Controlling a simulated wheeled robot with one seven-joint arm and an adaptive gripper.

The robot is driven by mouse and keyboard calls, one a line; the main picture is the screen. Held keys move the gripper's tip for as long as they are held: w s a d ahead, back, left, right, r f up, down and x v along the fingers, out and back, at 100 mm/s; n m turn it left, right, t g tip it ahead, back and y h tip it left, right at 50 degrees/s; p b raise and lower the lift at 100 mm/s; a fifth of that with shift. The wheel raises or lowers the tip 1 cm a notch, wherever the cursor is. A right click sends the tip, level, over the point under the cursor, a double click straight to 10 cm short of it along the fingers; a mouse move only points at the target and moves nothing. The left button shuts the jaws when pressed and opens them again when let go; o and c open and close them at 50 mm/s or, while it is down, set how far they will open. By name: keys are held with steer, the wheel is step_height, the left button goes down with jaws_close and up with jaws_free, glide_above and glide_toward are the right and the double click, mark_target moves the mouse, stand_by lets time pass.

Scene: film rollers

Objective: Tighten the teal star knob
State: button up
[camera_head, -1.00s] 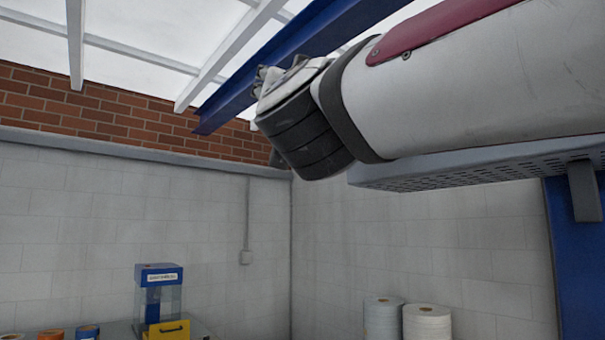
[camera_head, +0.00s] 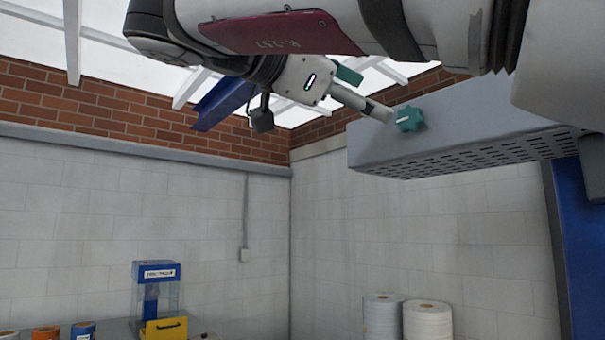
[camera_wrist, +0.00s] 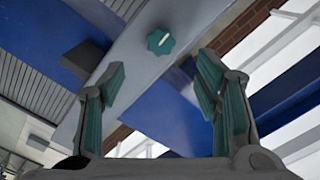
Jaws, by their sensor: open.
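The teal star knob (camera_head: 408,119) sits on the side face of a grey overhead housing (camera_head: 460,135), near its left end in the head view. A pale line marks its face. In the wrist view the knob (camera_wrist: 161,41) shows beyond the fingertips, a little above the middle of the gap. My gripper (camera_wrist: 160,85) is open and empty, with its teal-lined fingers apart on either side and not touching the knob. In the head view my gripper (camera_head: 372,92) is just left of the knob, with one finger partly hidden.
The housing has a slotted underside and joins a blue upright (camera_head: 585,220) at right. A blue beam (camera_head: 222,103) runs under the glazed roof. Below stand white rolls (camera_head: 428,319), a blue-topped case (camera_head: 157,288) and a yellow box (camera_head: 166,328).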

mark_target(406, 119)
steer(key=x, duration=1.1)
steer(key=shift+w+d, duration=0.1)
steer(key=shift+d, duration=0.05)
steer(key=c, duration=1.2)
